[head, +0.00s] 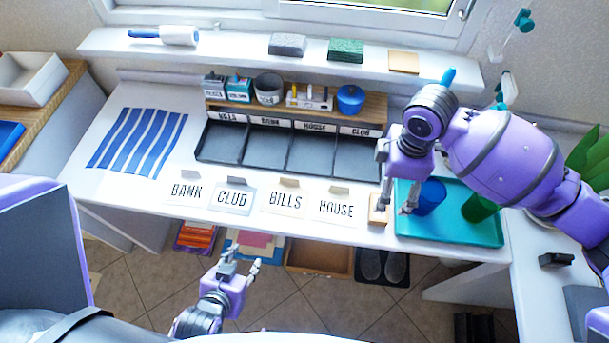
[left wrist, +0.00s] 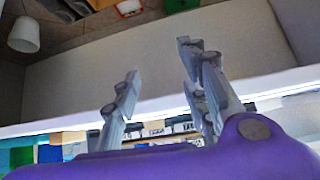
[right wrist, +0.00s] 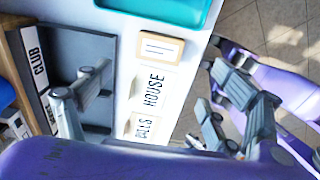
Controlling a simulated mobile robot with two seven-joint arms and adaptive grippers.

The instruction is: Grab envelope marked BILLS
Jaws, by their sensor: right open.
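The envelope marked BILLS (head: 285,201) lies flat near the front edge of the white table, between the CLUB envelope (head: 232,198) and the HOUSE envelope (head: 336,207). In the right wrist view the BILLS envelope (right wrist: 144,127) is partly cut off by my gripper. The BANK envelope (head: 186,191) lies at the left end of the row. My right gripper (head: 395,208) is open and empty, to the right of HOUSE, beside the teal tray. My left gripper (head: 240,262) is open and empty, in front of the table edge, below the envelopes in the picture.
A dark sorting tray (head: 270,168) with labelled compartments stands behind the envelopes. A teal tray (head: 455,228) holds a blue cup (head: 429,197) and a green cup (head: 479,207). Blue strips (head: 137,141) lie at left.

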